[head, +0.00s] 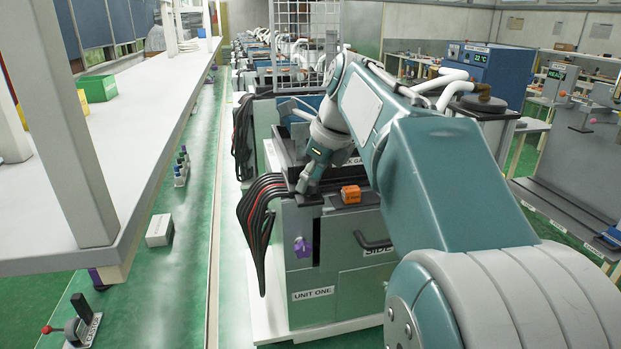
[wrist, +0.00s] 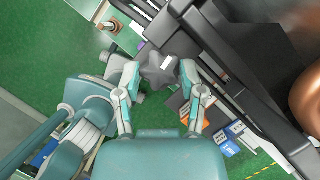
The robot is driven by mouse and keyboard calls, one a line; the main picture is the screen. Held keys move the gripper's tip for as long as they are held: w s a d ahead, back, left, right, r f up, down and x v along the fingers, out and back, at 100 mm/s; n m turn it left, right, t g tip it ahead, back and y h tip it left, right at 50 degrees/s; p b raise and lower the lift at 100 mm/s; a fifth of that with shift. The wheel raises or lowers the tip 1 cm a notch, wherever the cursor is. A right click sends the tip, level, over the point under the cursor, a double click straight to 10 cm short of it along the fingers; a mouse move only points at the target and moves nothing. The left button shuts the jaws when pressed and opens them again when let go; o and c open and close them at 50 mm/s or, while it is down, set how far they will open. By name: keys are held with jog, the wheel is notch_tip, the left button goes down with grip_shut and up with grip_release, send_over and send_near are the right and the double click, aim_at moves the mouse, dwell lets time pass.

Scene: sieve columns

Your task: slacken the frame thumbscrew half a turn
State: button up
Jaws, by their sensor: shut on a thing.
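The thumbscrew (wrist: 158,69) shows in the wrist view as a dark grey, star-shaped knob with a white mark on its face. It sits beside a long dark frame (wrist: 232,62). My gripper (wrist: 160,76) has one finger on each side of the knob and is shut on it. In the head view my gripper (head: 303,186) points down at the top left edge of the cabinet marked UNIT ONE (head: 335,270). The knob cannot be made out there, behind the gripper and the dark edge.
An orange block (head: 351,194) lies on the cabinet top close to my gripper. Black and red cables (head: 262,215) hang over the cabinet's left side. A purple knob (head: 302,247) and a black handle (head: 373,242) stick out of its front. A long white bench (head: 150,95) runs along the left.

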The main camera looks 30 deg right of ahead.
jog(key=n+g+y, duration=0.1)
jog(key=n, duration=0.3)
jog(key=shift+d+f, duration=0.15)
jog(key=shift+w+n+g+y, duration=0.15)
jog(key=shift+n+g+y, duration=0.35)
jog(key=shift+n, duration=1.1)
jog(key=o, duration=1.1)
jog(key=shift+o, duration=0.2)
